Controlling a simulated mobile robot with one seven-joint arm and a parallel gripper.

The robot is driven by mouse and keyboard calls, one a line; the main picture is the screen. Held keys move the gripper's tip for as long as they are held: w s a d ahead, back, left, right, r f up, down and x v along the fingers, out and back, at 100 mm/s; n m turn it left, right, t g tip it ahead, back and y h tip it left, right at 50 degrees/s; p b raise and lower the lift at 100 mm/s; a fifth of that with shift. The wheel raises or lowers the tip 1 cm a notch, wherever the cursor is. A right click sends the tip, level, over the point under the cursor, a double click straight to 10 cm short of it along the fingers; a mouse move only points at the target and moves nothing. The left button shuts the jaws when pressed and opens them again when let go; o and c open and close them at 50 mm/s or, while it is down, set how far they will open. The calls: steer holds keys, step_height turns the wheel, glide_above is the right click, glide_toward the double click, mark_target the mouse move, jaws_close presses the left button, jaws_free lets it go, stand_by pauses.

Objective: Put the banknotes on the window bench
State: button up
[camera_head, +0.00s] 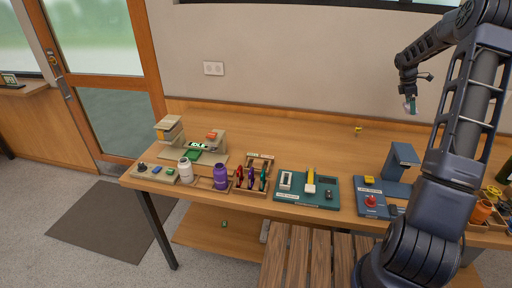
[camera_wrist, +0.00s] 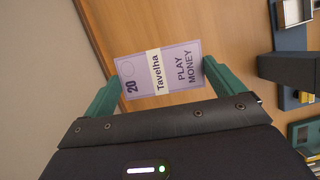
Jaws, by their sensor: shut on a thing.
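The banknotes (camera_wrist: 160,72) are a flat pale purple stack with a white band, printed "20", "Tavelha" and "PLAY MONEY". My gripper (camera_wrist: 157,82) is shut on them, with a green finger at each end of the stack. In the head view my gripper (camera_head: 410,106) is raised above the right part of the long wooden counter, near the wall. The notes are too small there to make out clearly. A wooden bench (camera_head: 22,93) below the window at the far left looks like the window bench; only part of it is in view.
The long counter (camera_head: 320,137) holds a brown till-like stand, a white jar (camera_head: 185,170), a purple jar (camera_head: 220,177), a pen rack, and teal trays (camera_head: 307,190). A door (camera_head: 105,70) stands between counter and window bench. A dark mat (camera_head: 95,218) lies on the floor. A slatted wooden seat (camera_head: 305,260) is in front.

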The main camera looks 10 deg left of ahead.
steer(key=a, duration=1.2)
steer(key=n, duration=0.1)
glide_above(300, 154)
steer(key=a, duration=0.1)
steer(key=f, duration=1.9)
steer(key=shift+s+a+f, duration=0.2)
steer(key=shift+f, duration=0.2)
steer(key=o, duration=0.6)
steer(key=shift+f, duration=0.15)
steer(key=shift+c, duration=0.2)
steer(key=shift+o, duration=0.4)
